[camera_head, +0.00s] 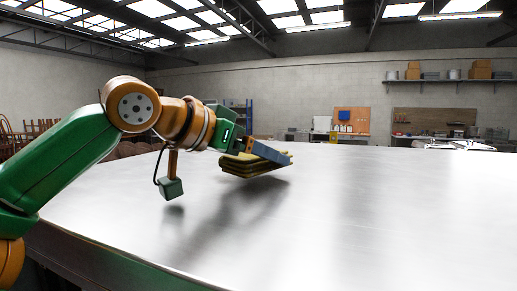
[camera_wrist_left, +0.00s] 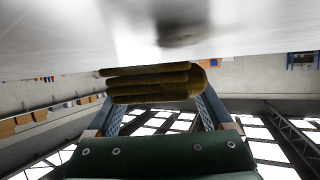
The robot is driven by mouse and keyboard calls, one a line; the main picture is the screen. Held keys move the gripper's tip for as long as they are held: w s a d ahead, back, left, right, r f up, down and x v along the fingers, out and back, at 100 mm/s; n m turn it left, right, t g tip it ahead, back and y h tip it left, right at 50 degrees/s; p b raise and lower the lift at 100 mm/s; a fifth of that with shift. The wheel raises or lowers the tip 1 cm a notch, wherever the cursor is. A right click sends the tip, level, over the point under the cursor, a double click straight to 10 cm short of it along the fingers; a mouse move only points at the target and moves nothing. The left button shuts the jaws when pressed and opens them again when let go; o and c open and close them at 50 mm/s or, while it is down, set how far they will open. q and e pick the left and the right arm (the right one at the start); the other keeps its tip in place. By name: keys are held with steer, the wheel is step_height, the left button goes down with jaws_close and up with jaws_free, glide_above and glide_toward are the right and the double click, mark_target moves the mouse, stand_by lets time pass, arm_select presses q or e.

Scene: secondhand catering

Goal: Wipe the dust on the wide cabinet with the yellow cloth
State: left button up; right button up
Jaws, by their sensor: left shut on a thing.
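The yellow cloth (camera_head: 245,168) is a folded, olive-yellow stack of several layers. My left gripper (camera_head: 276,155) is shut on it and holds it over the wide cabinet's shiny metal top (camera_head: 370,220). The cloth's shadow lies apart from it on the metal, so it seems to hang a little above the surface. In the left wrist view the folded cloth (camera_wrist_left: 155,82) sits between the two blue-grey fingers, with the metal top (camera_wrist_left: 70,40) beyond it. I cannot make out distinct dust on the bright, reflective top. My right gripper is not in view.
The visible cabinet top is broad and clear around the cloth. Its near edge (camera_head: 110,262) runs along the lower left. Stacked chairs (camera_head: 38,128) stand at the far left. A wall shelf (camera_head: 447,81) with boxes and a pegboard (camera_head: 435,122) are at the back right, well away.

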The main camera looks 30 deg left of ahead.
arm_select(q)
steer(key=shift+s+r, duration=0.1)
steer(key=shift+s, duration=0.15)
steer(key=shift+w+f, duration=0.2)
steer(key=shift+f, duration=0.15)
steer(key=shift+a+r, duration=0.1)
